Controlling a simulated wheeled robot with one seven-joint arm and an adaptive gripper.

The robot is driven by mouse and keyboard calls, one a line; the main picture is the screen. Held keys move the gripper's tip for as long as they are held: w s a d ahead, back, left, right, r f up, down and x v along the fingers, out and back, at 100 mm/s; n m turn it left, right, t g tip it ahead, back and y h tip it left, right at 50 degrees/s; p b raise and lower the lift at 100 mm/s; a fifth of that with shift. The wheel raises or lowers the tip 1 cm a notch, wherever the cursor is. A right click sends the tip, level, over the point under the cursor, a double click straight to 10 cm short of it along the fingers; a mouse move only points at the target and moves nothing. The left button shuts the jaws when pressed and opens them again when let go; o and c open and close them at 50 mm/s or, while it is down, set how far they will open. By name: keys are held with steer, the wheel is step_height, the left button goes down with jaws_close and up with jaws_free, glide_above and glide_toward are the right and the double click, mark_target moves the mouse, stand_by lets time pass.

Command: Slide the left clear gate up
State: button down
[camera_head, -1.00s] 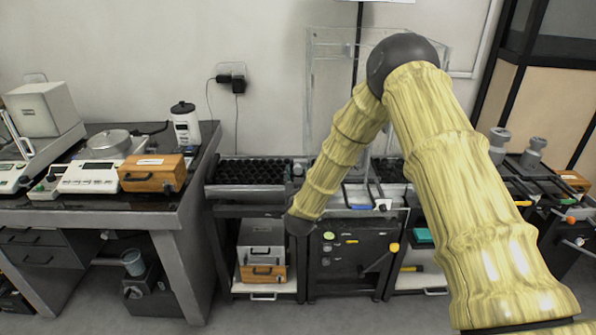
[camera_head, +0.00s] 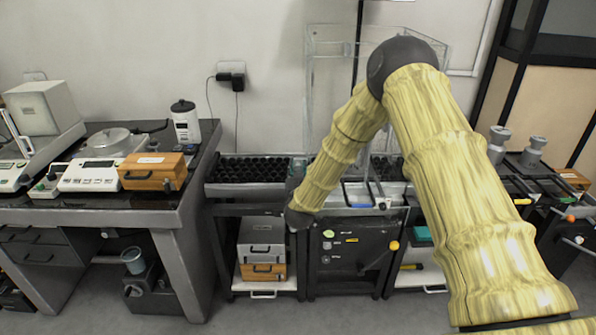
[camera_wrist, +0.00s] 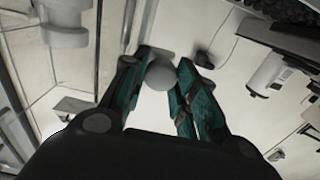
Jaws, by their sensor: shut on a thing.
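The clear gates are tall transparent panels standing behind my arm at the back of the middle bench. The left clear gate (camera_head: 322,95) shows in the head view, its lower part hidden by my arm. In the wrist view my gripper (camera_wrist: 162,78) is closed with its teal fingers on either side of a round grey knob (camera_wrist: 159,76). The knob sits between the fingertips. How the knob joins the gate is hard to see.
A black grid tray (camera_head: 252,169) lies left of the gate. A blue-handled tool (camera_head: 360,205) lies on the bench front. A balance (camera_head: 97,172), a wooden box (camera_head: 152,172) and a white canister (camera_head: 186,122) stand on the left table.

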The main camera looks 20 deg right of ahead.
step_height(320, 180, up, 25)
steer(key=p, duration=0.6)
steer(key=shift+r, duration=0.2)
steer(key=shift+w+r, duration=0.1)
steer(key=c, duration=1.1)
jaws_free()
steer(key=v, duration=1.2)
